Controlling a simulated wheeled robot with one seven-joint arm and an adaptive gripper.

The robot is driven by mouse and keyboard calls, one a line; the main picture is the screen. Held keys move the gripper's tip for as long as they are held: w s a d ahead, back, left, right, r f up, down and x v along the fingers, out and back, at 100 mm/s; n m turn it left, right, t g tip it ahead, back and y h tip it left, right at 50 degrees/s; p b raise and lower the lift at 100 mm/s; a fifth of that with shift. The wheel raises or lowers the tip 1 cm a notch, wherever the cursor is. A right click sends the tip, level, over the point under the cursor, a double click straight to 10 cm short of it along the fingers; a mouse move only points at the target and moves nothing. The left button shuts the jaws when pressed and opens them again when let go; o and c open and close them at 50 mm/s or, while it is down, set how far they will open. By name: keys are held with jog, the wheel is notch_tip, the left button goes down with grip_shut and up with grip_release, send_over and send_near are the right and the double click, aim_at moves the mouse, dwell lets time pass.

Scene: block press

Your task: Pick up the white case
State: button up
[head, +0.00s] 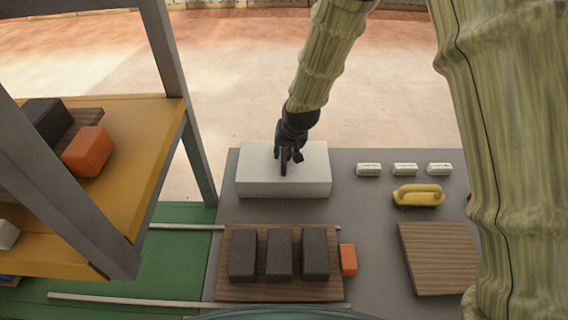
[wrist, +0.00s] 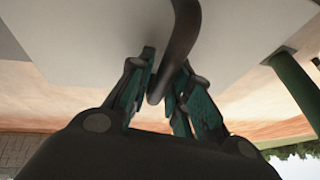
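The white case (head: 255,184) is a wide pale box on the far side of the grey table. A dark curved handle (wrist: 184,35) rises from its white face (wrist: 85,35) in the wrist view. My gripper (head: 288,156) is low over the middle of the case, around the handle. In the wrist view my gripper's teal-padded fingers (wrist: 165,75) lie on either side of the handle, close to it. I cannot tell whether they press on it. The case appears to rest flat on the table.
A wooden board (head: 280,291) with three dark blocks (head: 279,254) lies nearer, beside an orange block (head: 348,260). Several small white blocks (head: 405,169) and a yellow handled tool (head: 418,196) lie right. A shelf frame (head: 200,155) stands left. Another wooden board (head: 438,258) lies front right.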

grip_shut()
jog(key=shift+r, duration=0.1)
